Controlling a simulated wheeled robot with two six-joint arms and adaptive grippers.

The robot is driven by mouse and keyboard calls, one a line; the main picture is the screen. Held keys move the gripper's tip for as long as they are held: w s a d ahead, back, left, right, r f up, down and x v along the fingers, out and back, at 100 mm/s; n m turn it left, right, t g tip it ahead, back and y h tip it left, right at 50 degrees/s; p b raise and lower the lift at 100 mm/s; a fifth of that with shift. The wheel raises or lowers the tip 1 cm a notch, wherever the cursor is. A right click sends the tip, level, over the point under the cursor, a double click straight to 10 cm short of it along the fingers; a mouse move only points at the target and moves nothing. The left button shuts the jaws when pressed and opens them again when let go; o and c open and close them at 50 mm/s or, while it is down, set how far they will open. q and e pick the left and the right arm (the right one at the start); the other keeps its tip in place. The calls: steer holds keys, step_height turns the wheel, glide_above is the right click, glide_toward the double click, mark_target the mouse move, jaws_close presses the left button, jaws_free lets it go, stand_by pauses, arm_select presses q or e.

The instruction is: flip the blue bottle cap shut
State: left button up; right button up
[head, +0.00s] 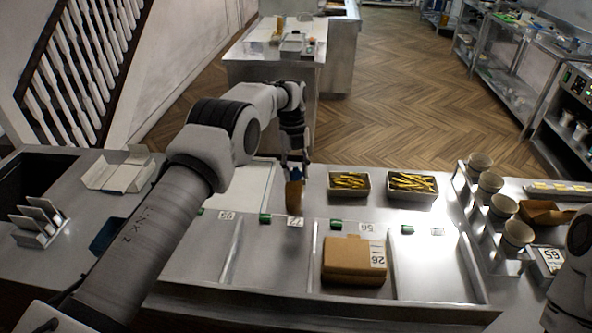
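I cannot make out a blue bottle cap in the head view. A dark blue item (108,236) lies on the left counter, partly hidden behind my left arm; I cannot tell what it is. My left gripper (294,172) points down over the middle of the counter. A brown-orange upright object (294,198) is directly below its fingertips, at the row of labels. I cannot tell whether the fingers hold it or are only close to it. Part of my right arm shows at the right edge, but its gripper is out of view.
Two metal trays of fries (411,185) stand behind the label row. A brown box (354,261) lies in a front bay. Cups stand in a rack (481,232) at right. A white open carton (118,172) and a metal holder (38,222) are at left. The bay (432,270) right of the box is empty.

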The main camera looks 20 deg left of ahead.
arm_select(q)
steer(key=shift+o, duration=0.7)
steer(key=shift+w, duration=0.1)
steer(key=v, duration=0.3)
steer(key=s+d+v, duration=0.1)
steer(key=v, duration=0.5)
steer(key=shift+s+r, duration=0.3)
steer(key=shift+r, duration=0.25)
steer(key=shift+c, duration=0.4)
